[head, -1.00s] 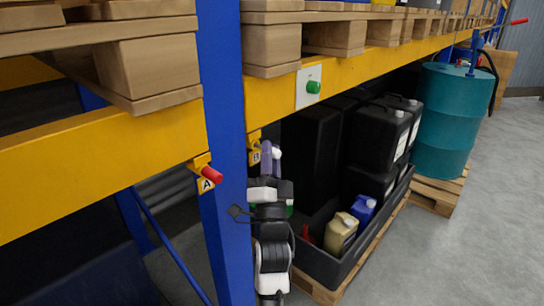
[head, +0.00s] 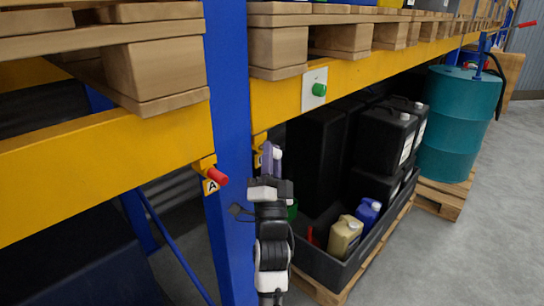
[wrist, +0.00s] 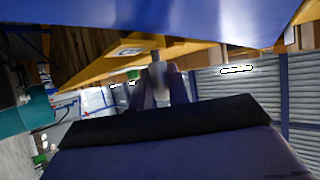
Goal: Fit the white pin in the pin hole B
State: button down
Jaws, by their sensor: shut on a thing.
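The white pin (head: 278,152) shows as a small pale tip at the purple fingers of my gripper (head: 270,153). In the wrist view, the pin (wrist: 157,64) stands blurred between the fingertips (wrist: 157,88), and my gripper is shut on it. The yellow bracket of pin hole B (head: 258,142) is on the rack's blue upright, right behind and left of the fingers. Its label and hole are hidden in the head view. In the wrist view, a white label (wrist: 128,50) on yellow lies left of the pin, too blurred to read. I cannot tell whether pin and bracket touch.
A red pin (head: 218,177) sits in bracket A (head: 206,166) on the left of the blue upright (head: 230,130). A green button (head: 319,89) is on the yellow beam (head: 285,100). A black tray (head: 345,275) with canisters and a teal drum (head: 455,120) stand at right.

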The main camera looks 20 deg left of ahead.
jog(key=shift+w+a, duration=0.15)
jog(key=shift+a, duration=0.4)
dwell(0.4)
jog(key=c, duration=1.3)
grip_release()
jog(key=shift+o, duration=0.2)
jog(key=b+v, duration=0.9)
jog(key=b, duration=0.1)
dwell(0.3)
